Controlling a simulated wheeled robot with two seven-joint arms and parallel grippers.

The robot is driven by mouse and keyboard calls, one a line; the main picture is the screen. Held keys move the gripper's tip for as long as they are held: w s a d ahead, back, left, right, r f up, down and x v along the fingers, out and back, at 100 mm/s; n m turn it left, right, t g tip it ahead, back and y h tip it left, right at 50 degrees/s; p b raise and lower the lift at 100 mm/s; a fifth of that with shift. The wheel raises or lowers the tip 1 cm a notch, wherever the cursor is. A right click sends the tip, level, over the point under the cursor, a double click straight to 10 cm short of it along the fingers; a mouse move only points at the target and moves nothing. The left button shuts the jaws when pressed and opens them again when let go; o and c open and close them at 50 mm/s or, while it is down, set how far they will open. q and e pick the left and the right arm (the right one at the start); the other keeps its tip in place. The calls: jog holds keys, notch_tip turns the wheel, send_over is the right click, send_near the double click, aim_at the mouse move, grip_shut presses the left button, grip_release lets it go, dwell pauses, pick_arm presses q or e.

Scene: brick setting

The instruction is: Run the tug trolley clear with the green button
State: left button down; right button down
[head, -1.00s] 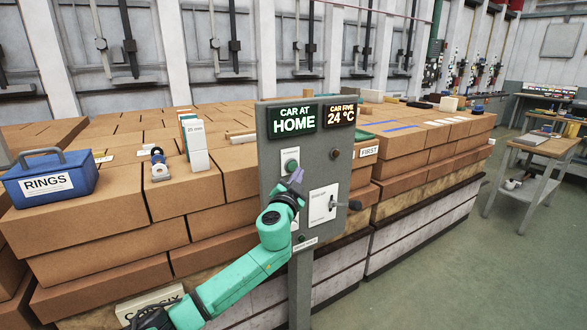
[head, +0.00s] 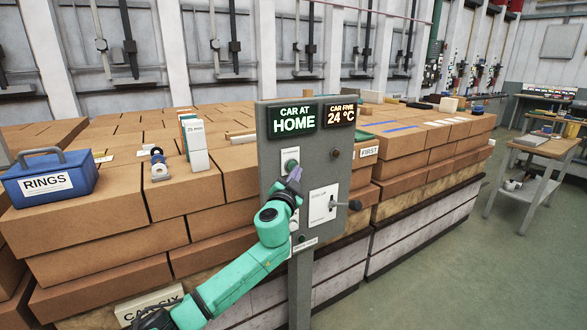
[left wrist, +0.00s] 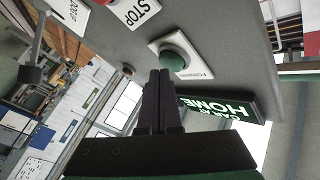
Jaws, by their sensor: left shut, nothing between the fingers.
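A grey control post (head: 270,182) stands in front of the stacked boxes. Its green button (head: 292,164) sits on a white plate on the left of the panel. The button also shows in the left wrist view (left wrist: 174,62), round and domed on a labelled plate. My left gripper (head: 296,175) is shut and empty, just below the button in the head view. In the left wrist view its fingertips (left wrist: 160,74) lie close to the button's edge; I cannot tell whether they touch it. No trolley can be made out. My right gripper is not in view.
A lit sign (head: 293,120) reads CAR AT HOME. Beside the green button is a STOP label (left wrist: 142,10) with a red button partly cut off. A lever plate (head: 323,204) is at the panel's right. A blue RINGS box (head: 50,182) sits on the boxes.

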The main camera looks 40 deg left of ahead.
pick_arm(q)
jog(key=shift+w+a, duration=0.1)
jog(key=shift+a, duration=0.35)
dwell(0.3)
jog(key=shift+d, duration=0.1)
jog(key=shift+s+d, duration=0.25)
jog(key=shift+d, duration=0.5)
